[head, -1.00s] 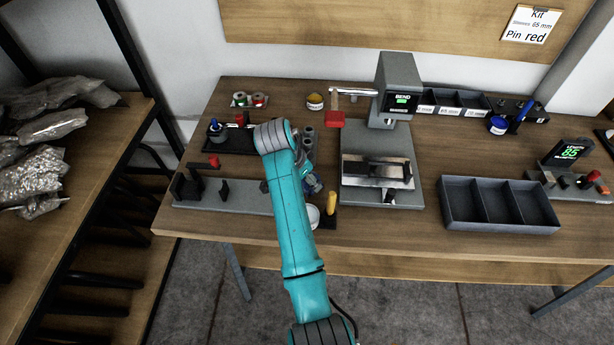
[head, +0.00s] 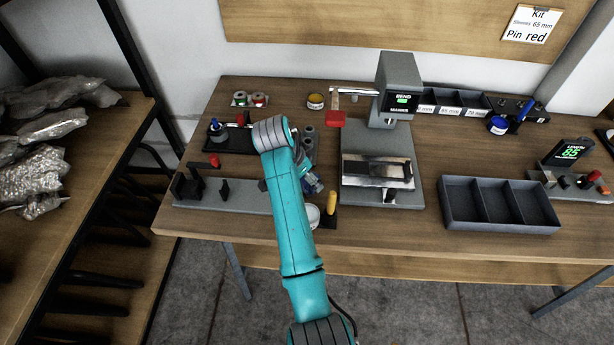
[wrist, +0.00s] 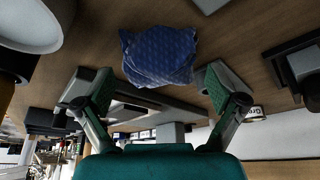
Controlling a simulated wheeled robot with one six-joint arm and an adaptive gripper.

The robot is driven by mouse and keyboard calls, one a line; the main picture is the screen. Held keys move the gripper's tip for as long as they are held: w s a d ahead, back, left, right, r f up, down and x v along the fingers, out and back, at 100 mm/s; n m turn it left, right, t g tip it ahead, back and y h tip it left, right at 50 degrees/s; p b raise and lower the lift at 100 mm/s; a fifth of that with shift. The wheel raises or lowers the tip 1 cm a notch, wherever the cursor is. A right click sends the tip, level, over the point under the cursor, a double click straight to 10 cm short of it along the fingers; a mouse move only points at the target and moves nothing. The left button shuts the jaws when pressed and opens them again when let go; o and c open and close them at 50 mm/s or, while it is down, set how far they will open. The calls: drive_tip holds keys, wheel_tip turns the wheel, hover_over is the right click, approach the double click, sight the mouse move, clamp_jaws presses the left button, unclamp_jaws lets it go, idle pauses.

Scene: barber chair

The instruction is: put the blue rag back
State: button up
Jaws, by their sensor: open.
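The blue rag (wrist: 160,52) lies crumpled on the wooden bench top in the wrist view. My gripper (wrist: 158,88) is open, with one finger on each side of the picture below the rag. The rag sits ahead of the gap between the fingertips, and nothing is held. I cannot tell how far the fingertips are above the bench. In the head view my arm covers much of this area, and I cannot make out the rag clearly there.
A bending press (head: 398,130) stands right of my arm. A grey fixture (head: 240,197) lies to the left, and a yellow-handled tool (head: 331,204) stands close by. A three-part grey tray (head: 455,207) is farther right. Bare bench lies along the front edge.

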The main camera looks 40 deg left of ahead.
drive_tip(key=d+v, duration=0.1)
drive_tip(key=v, duration=1)
drive_tip(key=shift+a, duration=0.5)
drive_tip(key=shift+s, duration=0.1)
